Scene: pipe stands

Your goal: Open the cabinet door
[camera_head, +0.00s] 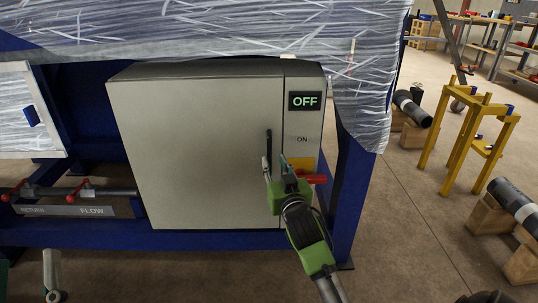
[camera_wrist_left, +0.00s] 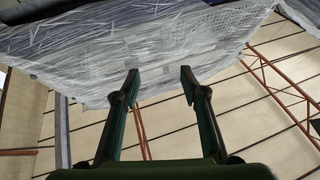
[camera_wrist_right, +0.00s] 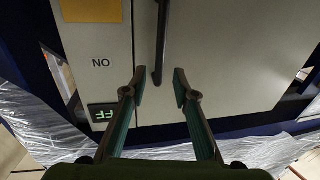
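The grey cabinet (camera_head: 195,155) stands in a blue frame with its door shut. Its black vertical handle (camera_head: 268,150) is near the door's right edge. My right gripper (camera_head: 276,168) is in front of the handle's lower part. In the right wrist view the gripper (camera_wrist_right: 159,75) is open, and the end of the handle (camera_wrist_right: 161,45) shows between its fingertips; I cannot tell whether they touch. My left gripper (camera_wrist_left: 160,75) is open and empty in the left wrist view.
Right of the door, a panel has an OFF display (camera_head: 304,101), an ON label and a red lever (camera_head: 314,179). Plastic sheeting (camera_head: 200,30) hangs above. Red-handled valves (camera_head: 85,187) are at left. A yellow stand (camera_head: 468,135) and pipes on wooden blocks stand at right.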

